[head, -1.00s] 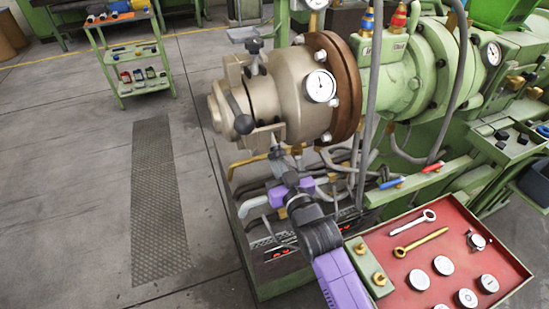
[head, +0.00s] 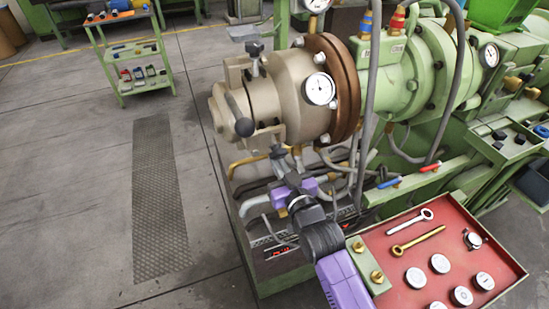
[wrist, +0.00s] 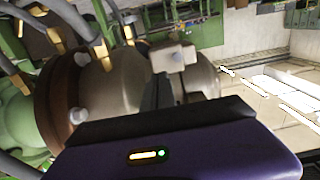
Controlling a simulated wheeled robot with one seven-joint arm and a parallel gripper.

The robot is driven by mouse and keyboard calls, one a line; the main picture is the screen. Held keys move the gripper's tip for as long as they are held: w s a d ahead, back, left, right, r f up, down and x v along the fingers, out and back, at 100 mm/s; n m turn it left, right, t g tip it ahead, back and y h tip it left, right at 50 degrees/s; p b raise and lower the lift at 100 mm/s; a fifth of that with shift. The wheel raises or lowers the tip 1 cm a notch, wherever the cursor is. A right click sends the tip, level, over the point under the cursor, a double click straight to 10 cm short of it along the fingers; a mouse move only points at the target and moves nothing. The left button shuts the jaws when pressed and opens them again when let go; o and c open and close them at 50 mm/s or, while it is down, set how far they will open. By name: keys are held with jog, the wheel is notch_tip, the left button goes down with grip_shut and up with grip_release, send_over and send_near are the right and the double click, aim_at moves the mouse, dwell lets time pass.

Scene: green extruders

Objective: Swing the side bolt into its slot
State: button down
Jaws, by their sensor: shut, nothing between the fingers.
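The beige extruder head (head: 268,105) has a round gauge and a brown flange. A bolt with a dark knob (head: 254,48) stands upright at its top. A dark ball-ended rod (head: 244,127) hangs on its near left side; I cannot tell for sure which of these is the side bolt. My gripper (head: 277,152) points up from below, its tips just under the head's lower lug. In the wrist view my dark fingers (wrist: 157,93) are together and empty, close to a pale block (wrist: 173,57) on the head. Whether they touch it I cannot tell.
Hoses and pipes (head: 262,165) run close beside my arm under the head. A green trolley (head: 135,55) stands far back left.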

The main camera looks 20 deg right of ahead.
aim_at(279, 158)
notch_tip(279, 158, up, 4)
jog(key=shift+w+f+t, duration=0.1)
jog(key=shift+f+t, duration=0.1)
jog(key=shift+t, duration=0.1)
jog(key=shift+f, duration=0.25)
jog(key=shift+s+f, duration=0.2)
jog(key=shift+f, duration=0.2)
jog(key=s+f, duration=0.3)
jog(key=s, duration=0.6)
jog(key=shift+s, duration=0.35)
jog(key=shift+r, duration=0.1)
